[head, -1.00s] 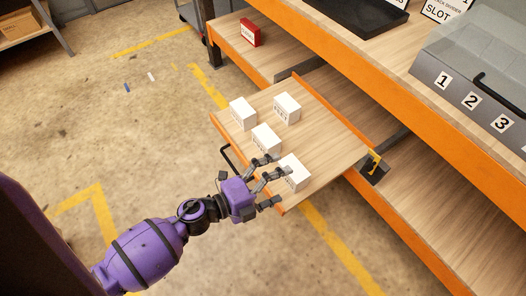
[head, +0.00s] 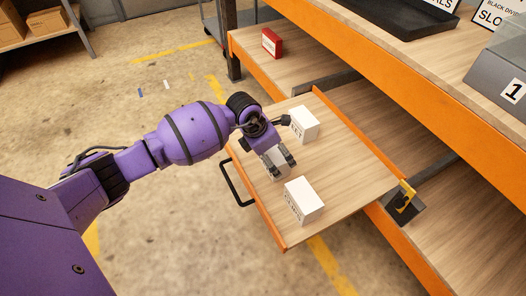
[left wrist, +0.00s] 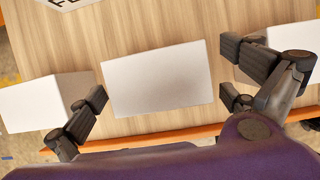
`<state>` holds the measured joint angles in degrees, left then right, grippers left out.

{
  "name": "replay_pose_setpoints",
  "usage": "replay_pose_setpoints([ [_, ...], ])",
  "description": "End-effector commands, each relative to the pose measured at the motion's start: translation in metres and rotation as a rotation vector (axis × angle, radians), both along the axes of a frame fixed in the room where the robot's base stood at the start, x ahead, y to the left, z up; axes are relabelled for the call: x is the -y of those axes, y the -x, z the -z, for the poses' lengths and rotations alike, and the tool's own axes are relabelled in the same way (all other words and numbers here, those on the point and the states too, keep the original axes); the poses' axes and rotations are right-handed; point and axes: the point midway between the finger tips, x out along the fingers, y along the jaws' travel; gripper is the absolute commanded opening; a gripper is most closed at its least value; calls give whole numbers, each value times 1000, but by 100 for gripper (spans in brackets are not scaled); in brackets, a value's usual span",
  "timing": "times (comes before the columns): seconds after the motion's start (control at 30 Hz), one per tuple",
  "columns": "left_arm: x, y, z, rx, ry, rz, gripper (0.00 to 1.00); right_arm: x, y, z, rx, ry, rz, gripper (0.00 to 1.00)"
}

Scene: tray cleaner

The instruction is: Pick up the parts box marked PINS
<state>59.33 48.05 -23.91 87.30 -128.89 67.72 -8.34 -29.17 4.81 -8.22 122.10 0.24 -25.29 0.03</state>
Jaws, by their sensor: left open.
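Several white boxes stand on a pulled-out wooden shelf (head: 345,165). My left gripper (head: 281,163) is open and points down over one white box (head: 266,168), which it partly hides in the head view. In the left wrist view that box (left wrist: 157,80) lies between the spread fingers, with gaps on both sides. A second box (head: 304,202) stands nearer the front corner and a third (head: 303,124) farther back. In the left wrist view another box (left wrist: 40,103) lies left of the fingers. I cannot read which box is marked PINS. My right gripper is out of view.
The shelf has an orange edge, a black handle (head: 236,186) and a yellow latch (head: 407,195). A red box (head: 271,42) stands on the rack shelf behind. A grey case numbered 1 (head: 500,85) and a black tray (head: 405,14) sit on the upper shelf.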

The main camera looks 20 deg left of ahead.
Motion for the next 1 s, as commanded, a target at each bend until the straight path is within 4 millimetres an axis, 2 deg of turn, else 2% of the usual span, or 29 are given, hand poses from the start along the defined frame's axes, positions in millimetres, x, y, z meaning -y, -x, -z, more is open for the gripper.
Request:
replay_pose_setpoints([
  [0.2,7,-14,31,0,5,-1,100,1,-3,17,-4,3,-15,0],
  [0.3,10,-18,41,3,5,1,100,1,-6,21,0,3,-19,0],
  [0.63,11,-21,43,6,4,1,99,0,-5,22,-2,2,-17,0],
  [1.0,11,-20,44,6,4,1,50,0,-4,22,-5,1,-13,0],
])
